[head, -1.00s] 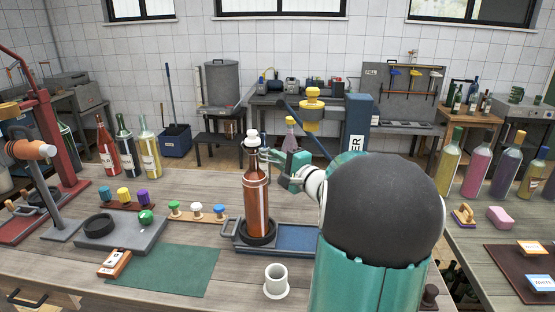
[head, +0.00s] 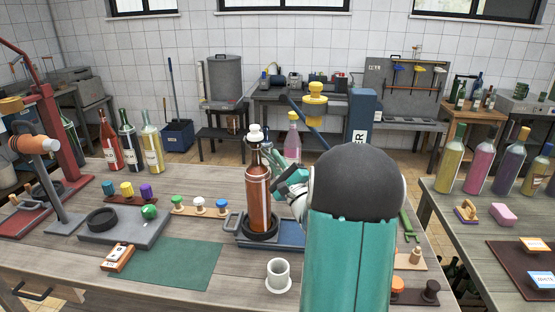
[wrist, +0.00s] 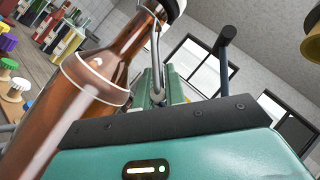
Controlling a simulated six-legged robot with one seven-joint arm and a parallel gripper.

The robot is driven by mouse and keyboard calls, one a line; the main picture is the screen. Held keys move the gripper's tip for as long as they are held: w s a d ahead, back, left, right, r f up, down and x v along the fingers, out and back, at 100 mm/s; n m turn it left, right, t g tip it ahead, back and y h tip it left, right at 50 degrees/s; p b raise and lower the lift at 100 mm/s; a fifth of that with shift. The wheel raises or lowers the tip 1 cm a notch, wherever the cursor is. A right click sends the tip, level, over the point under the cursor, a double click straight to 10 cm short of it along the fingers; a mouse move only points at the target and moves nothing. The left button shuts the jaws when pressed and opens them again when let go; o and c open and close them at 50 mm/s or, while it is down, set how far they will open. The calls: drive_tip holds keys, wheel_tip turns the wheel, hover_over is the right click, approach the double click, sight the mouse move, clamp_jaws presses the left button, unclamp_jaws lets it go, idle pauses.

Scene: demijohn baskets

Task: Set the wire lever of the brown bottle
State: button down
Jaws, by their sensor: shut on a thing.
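The brown bottle (head: 258,200) stands upright in a dark ring on the blue tray (head: 292,232). Its neck carries a pale stopper (head: 255,134). In the wrist view the bottle (wrist: 68,105) fills the left side, and its wire lever (wrist: 155,55) hangs beside the neck. My gripper (head: 273,158) is on the right of the bottle's neck and shoulder, angled up toward it. In the wrist view my gripper (wrist: 158,92) is shut on the lower end of the wire lever. The fingertips are partly hidden behind the gripper's housing.
A white cup (head: 279,275) stands in front of the tray. Coloured stoppers (head: 200,206) line a wooden strip to the left, near a grey plate (head: 125,230) and a green mat (head: 180,264). A pink bottle (head: 292,135) stands behind my gripper.

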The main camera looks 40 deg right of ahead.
drive_tip(key=shift+w+a+f+m+h, duration=0.1)
drive_tip(key=shift+m+h, duration=0.4)
drive_tip(key=shift+m, duration=0.1)
drive_tip(key=c, duration=1.5)
unclamp_jaws()
drive_tip(key=shift+o, duration=0.2)
